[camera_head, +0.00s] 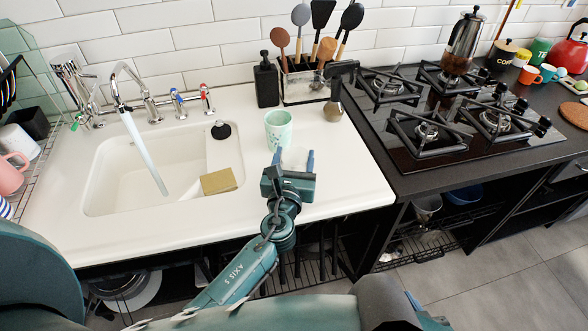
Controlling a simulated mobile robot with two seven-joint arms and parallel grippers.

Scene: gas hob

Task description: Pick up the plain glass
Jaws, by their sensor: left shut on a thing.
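The sink (115,197) with running water and a yellow sponge (218,181) is to the left. A black soap dispenser (266,84) and utensil holder (303,86) stand behind. The gas hob (450,150) is to the right. The counter right of my gripper is clear.

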